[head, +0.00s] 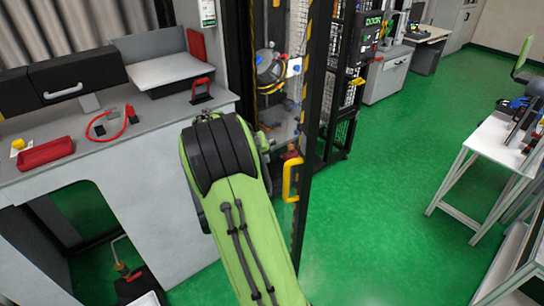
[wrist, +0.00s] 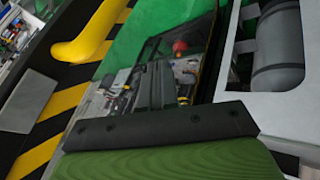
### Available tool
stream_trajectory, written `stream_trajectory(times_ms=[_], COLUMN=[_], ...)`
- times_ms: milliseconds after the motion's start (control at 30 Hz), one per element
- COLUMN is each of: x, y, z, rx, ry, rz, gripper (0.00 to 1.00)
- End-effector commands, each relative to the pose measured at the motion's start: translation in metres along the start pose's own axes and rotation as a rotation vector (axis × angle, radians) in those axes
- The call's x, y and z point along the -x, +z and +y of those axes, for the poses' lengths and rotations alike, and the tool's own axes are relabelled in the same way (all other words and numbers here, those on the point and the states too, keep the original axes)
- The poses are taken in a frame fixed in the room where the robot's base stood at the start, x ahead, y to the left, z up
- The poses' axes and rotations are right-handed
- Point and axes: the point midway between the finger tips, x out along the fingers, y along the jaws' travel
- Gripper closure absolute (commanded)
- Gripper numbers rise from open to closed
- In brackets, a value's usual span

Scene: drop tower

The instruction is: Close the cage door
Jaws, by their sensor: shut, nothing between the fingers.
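The cage door (head: 316,85) is a tall, clear panel in a black frame with black and yellow stripes, standing in the middle of the head view. Its yellow handle (head: 292,178) is low on it, just right of my green arm. In the wrist view the yellow handle (wrist: 88,38) is at the upper left, beside a striped edge (wrist: 60,115). My gripper (wrist: 165,125) shows at the bottom of the wrist view as a dark bar with a green ribbed part. It is shut and empty, apart from the handle. My arm hides the gripper in the head view.
A grey workbench (head: 160,125) with a red tray (head: 46,153) and red clips stands close on the left. A white table (head: 490,145) stands at the right. Green floor (head: 400,150) is clear between the door and that table.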

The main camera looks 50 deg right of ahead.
Motion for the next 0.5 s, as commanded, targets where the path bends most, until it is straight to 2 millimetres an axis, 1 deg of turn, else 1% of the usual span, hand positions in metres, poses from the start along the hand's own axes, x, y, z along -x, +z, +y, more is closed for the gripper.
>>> stream_trajectory(times_ms=[33, 100, 367, 400, 500], x=[-0.013, -0.028, -0.085, -0.087, -0.093], y=[0.002, 0.002, 0.002, 0.001, 0.001], z=[0.000, 0.000, -0.001, 0.009, 0.023], rx=[-0.001, 0.000, -0.001, -0.005, -0.004], ry=[0.002, 0.002, -0.001, 0.001, -0.001], rz=[-0.006, -0.007, -0.006, -0.004, -0.003], gripper=[1.00, 1.00, 1.00, 1.00, 1.00])
